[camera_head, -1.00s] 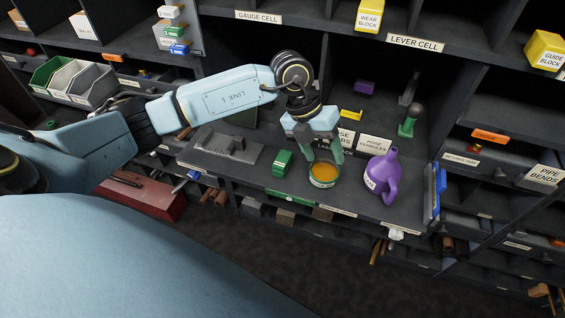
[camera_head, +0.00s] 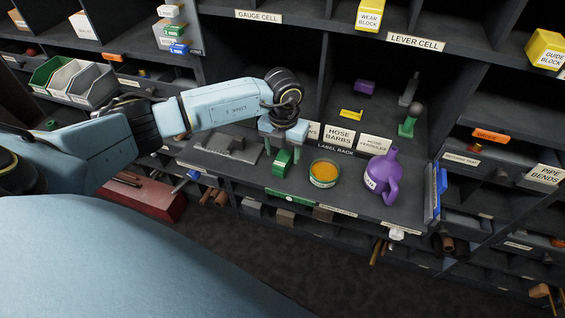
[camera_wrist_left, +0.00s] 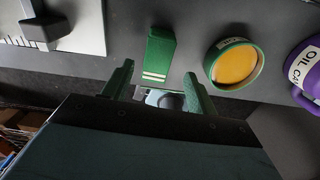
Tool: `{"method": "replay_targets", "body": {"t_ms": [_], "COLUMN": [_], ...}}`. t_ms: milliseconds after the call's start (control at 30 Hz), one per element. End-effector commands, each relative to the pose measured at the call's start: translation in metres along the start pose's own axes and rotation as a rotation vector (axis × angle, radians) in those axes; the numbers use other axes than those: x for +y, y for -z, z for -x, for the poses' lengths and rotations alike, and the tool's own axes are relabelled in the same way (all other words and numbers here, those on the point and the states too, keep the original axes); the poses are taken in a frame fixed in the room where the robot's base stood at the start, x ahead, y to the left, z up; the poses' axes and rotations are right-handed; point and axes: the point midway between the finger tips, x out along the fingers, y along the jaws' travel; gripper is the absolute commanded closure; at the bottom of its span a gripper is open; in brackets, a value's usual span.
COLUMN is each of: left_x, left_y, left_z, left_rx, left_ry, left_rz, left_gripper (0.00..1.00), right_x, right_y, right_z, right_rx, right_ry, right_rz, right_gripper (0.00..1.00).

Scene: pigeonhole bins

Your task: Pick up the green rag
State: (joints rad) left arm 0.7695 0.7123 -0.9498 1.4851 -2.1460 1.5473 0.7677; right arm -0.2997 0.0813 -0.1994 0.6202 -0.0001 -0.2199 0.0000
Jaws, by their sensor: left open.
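The green rag (camera_head: 281,161) is a small folded block on the shelf ledge, left of the round tin. In the left wrist view the rag (camera_wrist_left: 159,52) shows pale stripes at its near end. My left gripper (camera_head: 282,152) is open and empty, with its green fingers above and around the rag's place in the head view. In the left wrist view the fingertips (camera_wrist_left: 159,72) spread wider than the rag, which lies just beyond them and between their lines. I cannot tell the exact height gap. My right gripper is not in view.
A green tin of orange content (camera_head: 324,173) stands close right of the rag, with a purple oil can (camera_head: 382,176) beyond it. A grey metal gauge (camera_head: 222,147) lies to the left. Label cards (camera_head: 340,138) stand behind. The ledge's front edge is close.

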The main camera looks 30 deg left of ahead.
Motion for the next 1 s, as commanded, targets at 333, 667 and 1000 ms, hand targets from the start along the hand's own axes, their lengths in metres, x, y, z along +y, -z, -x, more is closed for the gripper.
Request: {"method": "replay_targets", "body": {"t_ms": [333,667,1000], "left_x": [0.005,0.005,0.005], "left_y": [-0.005,-0.005,-0.005], "left_z": [-0.042,-0.042,-0.041], "left_rx": [0.001,0.000,0.000], "left_ry": [0.000,0.000,0.000], "left_rz": [0.000,0.000,0.000], "left_gripper": [0.42,0.56,0.89], "right_x": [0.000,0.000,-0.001], "right_y": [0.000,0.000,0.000], "right_z": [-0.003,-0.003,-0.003], "right_rx": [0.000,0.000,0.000], "right_ry": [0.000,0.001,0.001], "right_rz": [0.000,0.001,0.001], "right_gripper": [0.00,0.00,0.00]}}
